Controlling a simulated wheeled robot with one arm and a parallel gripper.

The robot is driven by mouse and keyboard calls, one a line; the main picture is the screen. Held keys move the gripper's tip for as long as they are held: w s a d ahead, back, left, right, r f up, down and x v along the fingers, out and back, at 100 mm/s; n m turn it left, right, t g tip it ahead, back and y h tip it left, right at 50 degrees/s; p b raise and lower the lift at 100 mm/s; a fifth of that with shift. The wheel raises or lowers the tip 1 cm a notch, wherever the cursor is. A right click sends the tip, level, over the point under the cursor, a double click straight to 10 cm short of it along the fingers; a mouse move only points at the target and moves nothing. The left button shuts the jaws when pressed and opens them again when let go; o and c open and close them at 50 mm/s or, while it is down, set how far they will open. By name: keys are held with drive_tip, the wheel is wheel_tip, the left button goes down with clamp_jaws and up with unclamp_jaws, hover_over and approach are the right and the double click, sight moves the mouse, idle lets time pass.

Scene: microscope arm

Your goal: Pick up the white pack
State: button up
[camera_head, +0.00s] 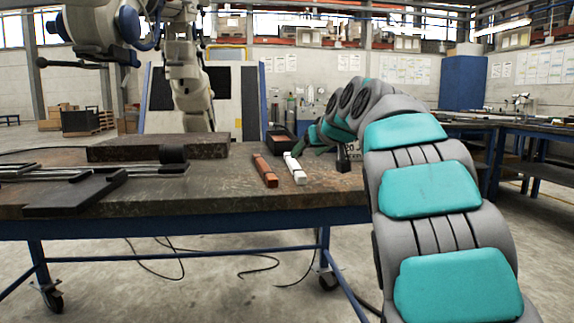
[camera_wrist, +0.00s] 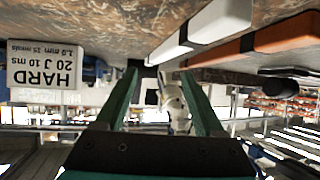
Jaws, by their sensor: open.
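The white pack (camera_head: 295,168) is a long, narrow white bar lying on the worn table top. A similar orange-brown pack (camera_head: 265,170) lies to its left. In the wrist view, the white pack (camera_wrist: 212,28) runs across the upper right, beyond the right finger, with the orange pack (camera_wrist: 255,40) beside it. My gripper (camera_wrist: 160,72) is open, with two green fingers apart and nothing between them. In the head view, my gripper (camera_head: 304,146) is low over the table, just behind and right of the white pack. My arm partly hides it.
A box labelled "HARD 20 J 10 ms" (camera_wrist: 45,68) stands close to the left finger. A dark tray (camera_head: 280,138) stands behind the packs. Dark metal plates (camera_head: 160,148) and rods fill the table's left. A robot arm (camera_head: 190,85) stands behind the table.

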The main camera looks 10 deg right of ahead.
sight(294, 162)
drive_tip(key=shift+x, duration=1.6)
drive_tip(key=shift+a+x, duration=0.15)
drive_tip(key=shift+x, duration=1.1)
drive_tip(key=shift+a+x, duration=0.15)
drive_tip(key=shift+x, duration=1.1)
drive_tip(key=shift+c, duration=0.3)
clamp_jaws()
